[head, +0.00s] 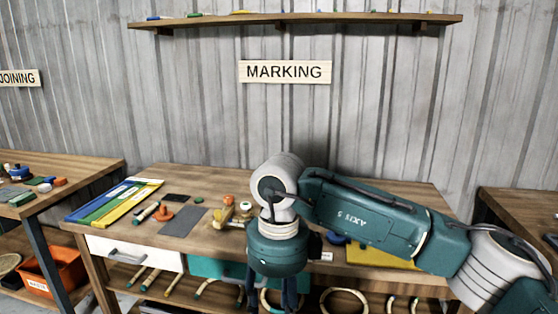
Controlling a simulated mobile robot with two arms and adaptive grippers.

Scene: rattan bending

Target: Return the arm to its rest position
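My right arm comes in from the right, across the front of the marking table (215,178). Its forearm is teal and its wrist joints are white and teal. The wrist points down in front of the table's front edge. My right gripper (290,298) is only partly seen as dark parts below the wrist, cut off by the bottom of the picture. Its fingertips are hidden, so I cannot tell whether it is open or holds anything. My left arm and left gripper are not in view.
Colored rulers (115,202), a grey mat (184,221), an orange tool (160,213) and a yellow sheet (375,256) lie on the table. Below are a white drawer (133,254), a teal drawer (203,267) and bent rattan pieces. A wall shelf (220,22) hangs above. Other tables stand left and right.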

